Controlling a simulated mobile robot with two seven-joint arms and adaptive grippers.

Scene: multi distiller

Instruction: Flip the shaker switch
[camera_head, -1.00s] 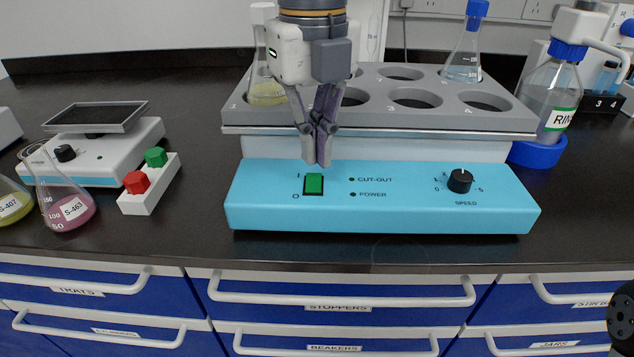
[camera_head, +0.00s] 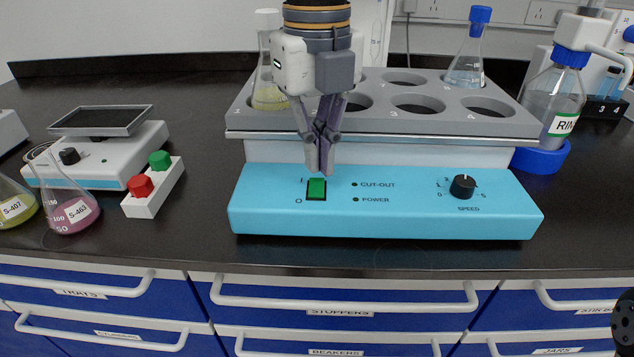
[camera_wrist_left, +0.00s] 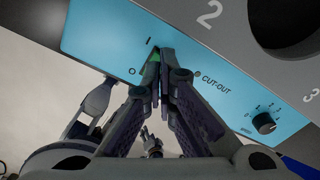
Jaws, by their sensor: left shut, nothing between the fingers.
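The shaker (camera_head: 385,222) has a light blue front panel and a grey top tray with round holes. Its green rocker switch (camera_head: 316,189) sits between the marks I and O at the panel's left. My left gripper (camera_head: 320,173) points down, its fingers closed together and empty, with the tips just above or at the switch's upper edge. In the left wrist view the fingertips (camera_wrist_left: 159,56) partly cover the green switch (camera_wrist_left: 153,60), beside the CUT-OUT lettering. I cannot tell whether the tips touch it.
A black speed knob (camera_head: 463,186) is on the panel's right. Flasks stand in the tray, one (camera_head: 268,92) right behind my left gripper. The ringed bottle (camera_head: 553,100) is at right.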

